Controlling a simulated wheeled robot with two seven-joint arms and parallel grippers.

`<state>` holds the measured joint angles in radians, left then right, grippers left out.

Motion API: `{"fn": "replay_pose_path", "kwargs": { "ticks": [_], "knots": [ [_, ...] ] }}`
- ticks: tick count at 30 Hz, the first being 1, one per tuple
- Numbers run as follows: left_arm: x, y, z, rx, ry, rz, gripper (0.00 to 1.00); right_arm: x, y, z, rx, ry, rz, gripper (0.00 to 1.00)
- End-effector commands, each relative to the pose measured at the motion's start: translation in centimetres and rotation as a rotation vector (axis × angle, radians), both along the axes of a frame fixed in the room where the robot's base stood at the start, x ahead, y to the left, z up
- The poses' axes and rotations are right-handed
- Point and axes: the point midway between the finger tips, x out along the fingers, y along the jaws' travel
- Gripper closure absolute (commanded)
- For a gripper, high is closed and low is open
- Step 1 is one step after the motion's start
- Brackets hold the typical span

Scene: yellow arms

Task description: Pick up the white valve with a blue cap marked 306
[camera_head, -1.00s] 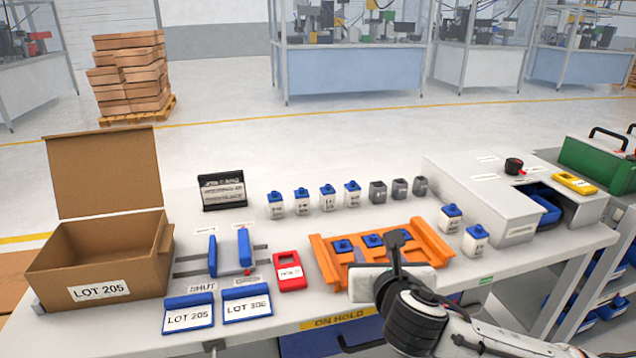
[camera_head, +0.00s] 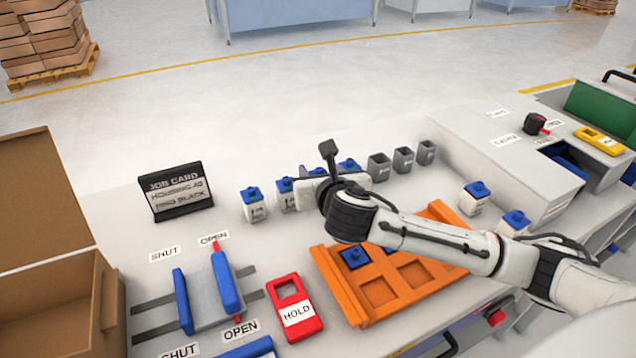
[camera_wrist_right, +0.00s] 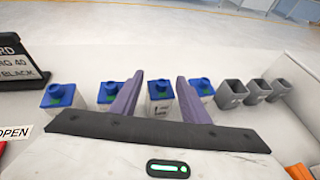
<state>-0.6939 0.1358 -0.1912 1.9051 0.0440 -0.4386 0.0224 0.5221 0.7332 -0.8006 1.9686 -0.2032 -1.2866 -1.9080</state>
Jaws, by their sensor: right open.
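Several white valves with blue caps stand in a row on the bench, among them one at the left end (camera_head: 253,205) and one beside it (camera_head: 287,195). My right gripper (camera_head: 310,178) is over the row and hides much of the others. In the right wrist view its fingers (camera_wrist_right: 160,80) are open and empty, on either side of the third valve from the left (camera_wrist_right: 160,97). Two more white valves stand at right, one farther back (camera_head: 473,198) and one nearer (camera_head: 514,224). The markings are too small to read, so I cannot tell which is 306. My left gripper is out of view.
Grey cups (camera_head: 403,160) continue the row to the right. An orange tray (camera_head: 345,290) with a blue-capped piece (camera_head: 354,257) lies under my right arm. A red HOLD frame (camera_head: 295,308), blue slide fixture (camera_head: 227,285), job card (camera_head: 175,190) and cardboard box (camera_head: 110,310) are at left.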

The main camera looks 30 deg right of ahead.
Motion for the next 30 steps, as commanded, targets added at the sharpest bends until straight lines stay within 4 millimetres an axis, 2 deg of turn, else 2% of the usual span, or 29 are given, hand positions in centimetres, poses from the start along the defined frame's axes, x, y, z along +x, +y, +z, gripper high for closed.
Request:
{"fn": "replay_pose_path", "kwargs": {
  "ticks": [12, 20, 26, 30],
  "knots": [
    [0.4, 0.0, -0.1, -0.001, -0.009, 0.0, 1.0, 4.5, -1.4, -1.8, -0.001, -0.002, 0.0, 0.58],
    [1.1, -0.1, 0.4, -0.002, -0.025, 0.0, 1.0, 4.7, -1.5, -2.0, 0.0, -0.001, 0.001, 0.58],
    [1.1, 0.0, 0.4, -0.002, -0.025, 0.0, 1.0, 4.7, -1.5, -2.0, 0.0, -0.001, 0.001, 0.9],
    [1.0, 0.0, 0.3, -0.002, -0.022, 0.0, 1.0, 4.7, -1.4, -2.0, 0.0, 0.0, 0.001, 0.91]
  ]
}}
